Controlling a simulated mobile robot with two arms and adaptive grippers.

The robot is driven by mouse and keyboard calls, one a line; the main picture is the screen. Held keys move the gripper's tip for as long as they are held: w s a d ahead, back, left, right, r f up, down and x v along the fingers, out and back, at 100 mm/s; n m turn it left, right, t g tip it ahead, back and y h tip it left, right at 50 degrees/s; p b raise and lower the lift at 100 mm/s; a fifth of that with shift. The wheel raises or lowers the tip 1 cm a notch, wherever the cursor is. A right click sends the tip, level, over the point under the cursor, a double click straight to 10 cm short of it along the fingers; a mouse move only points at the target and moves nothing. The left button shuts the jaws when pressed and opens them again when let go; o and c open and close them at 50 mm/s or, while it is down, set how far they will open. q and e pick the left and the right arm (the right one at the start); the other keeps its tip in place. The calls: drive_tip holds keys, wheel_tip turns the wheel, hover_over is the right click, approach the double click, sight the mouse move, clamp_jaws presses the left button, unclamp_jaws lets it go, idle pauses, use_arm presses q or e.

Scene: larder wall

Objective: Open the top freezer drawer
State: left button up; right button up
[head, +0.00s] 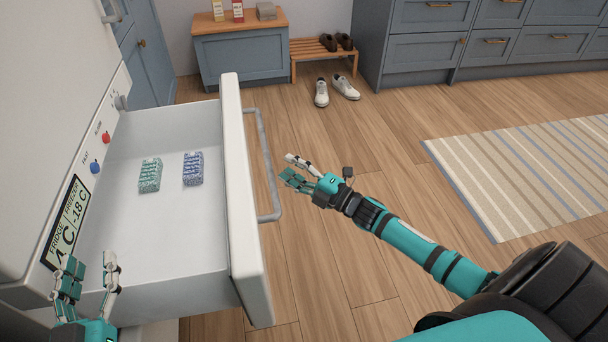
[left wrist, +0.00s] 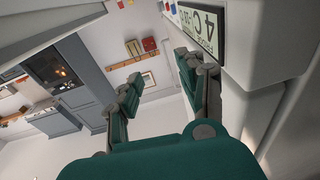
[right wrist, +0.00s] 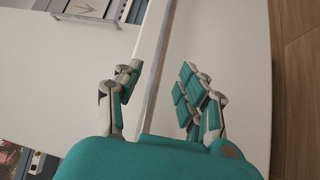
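The top freezer drawer (head: 244,190) stands pulled well out of the white freezer, with its inside in view. Its grey bar handle (head: 265,165) is on the front face, and in the right wrist view the handle (right wrist: 155,65) runs between the fingers. My right gripper (head: 292,170) is open, just right of the handle in the head view, and holds nothing. My left gripper (head: 92,272) is open and empty at the lower left, by the near side of the drawer and the freezer's front. It also shows open in the left wrist view (left wrist: 160,90).
A green patterned pack (head: 150,175) and a blue one (head: 193,168) lie in the drawer. A display panel (head: 66,222) and knobs are on the freezer front. White shoes (head: 335,90), a bench and a striped rug (head: 520,175) are beyond. The floor right of the drawer is clear.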

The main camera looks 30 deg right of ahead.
drive_tip(key=v, duration=0.4)
idle(0.5)
